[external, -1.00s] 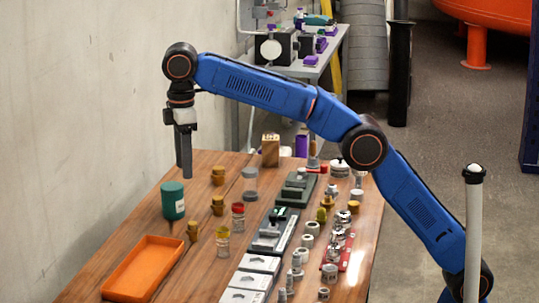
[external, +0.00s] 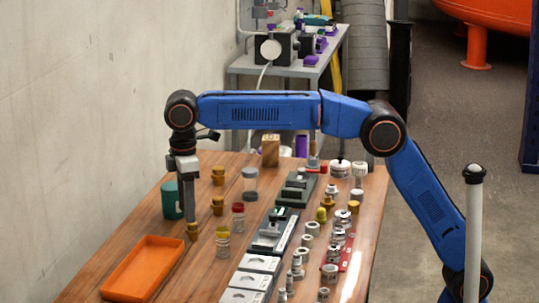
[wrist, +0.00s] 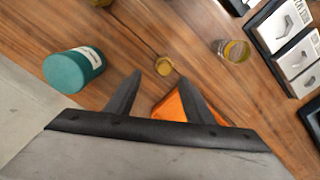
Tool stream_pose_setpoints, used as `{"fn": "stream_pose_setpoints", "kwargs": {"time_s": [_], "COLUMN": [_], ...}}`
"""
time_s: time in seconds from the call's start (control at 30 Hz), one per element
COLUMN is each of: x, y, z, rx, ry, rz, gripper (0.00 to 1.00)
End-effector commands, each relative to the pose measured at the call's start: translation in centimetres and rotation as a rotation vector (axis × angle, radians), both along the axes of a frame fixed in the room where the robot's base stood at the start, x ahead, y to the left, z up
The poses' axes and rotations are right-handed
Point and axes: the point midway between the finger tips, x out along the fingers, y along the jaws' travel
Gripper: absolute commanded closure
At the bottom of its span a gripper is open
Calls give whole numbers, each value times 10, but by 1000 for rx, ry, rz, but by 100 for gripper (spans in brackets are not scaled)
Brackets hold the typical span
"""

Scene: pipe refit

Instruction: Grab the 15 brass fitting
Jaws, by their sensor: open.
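Several small brass fittings stand on the wooden table. One brass fitting (external: 193,232) is just below my gripper's fingertips in the external view. It also shows in the wrist view (wrist: 163,66), just beyond and between the two fingertips. My gripper (external: 191,218) points straight down and is open and empty. In the wrist view my gripper's dark fingers (wrist: 160,78) are spread apart. Two more brass fittings stand farther back, a nearer one (external: 217,206) and a farther one (external: 218,175). No size marking is readable on any of them.
A green canister (external: 171,202) stands close left of my gripper. An orange tray (external: 142,268) lies in front. A yellow-lidded jar (external: 223,243) and a red-lidded jar (external: 238,216) stand to the right. White boxes (external: 257,264) and grey metal fittings lie farther right.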

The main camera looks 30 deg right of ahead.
Motion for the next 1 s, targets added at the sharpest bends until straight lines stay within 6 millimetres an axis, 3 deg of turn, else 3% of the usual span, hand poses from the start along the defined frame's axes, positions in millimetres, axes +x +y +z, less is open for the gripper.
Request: {"fn": "stream_pose_setpoints", "kwargs": {"time_s": [0.5,0.8,1.0], "x": [-9,-9,-9], "y": [-8,-8,-8], "z": [-50,-53,-53], "rx": [-1,0,0], "ry": [0,0,0], "rz": [0,0,0], "gripper": [52,52,97]}}
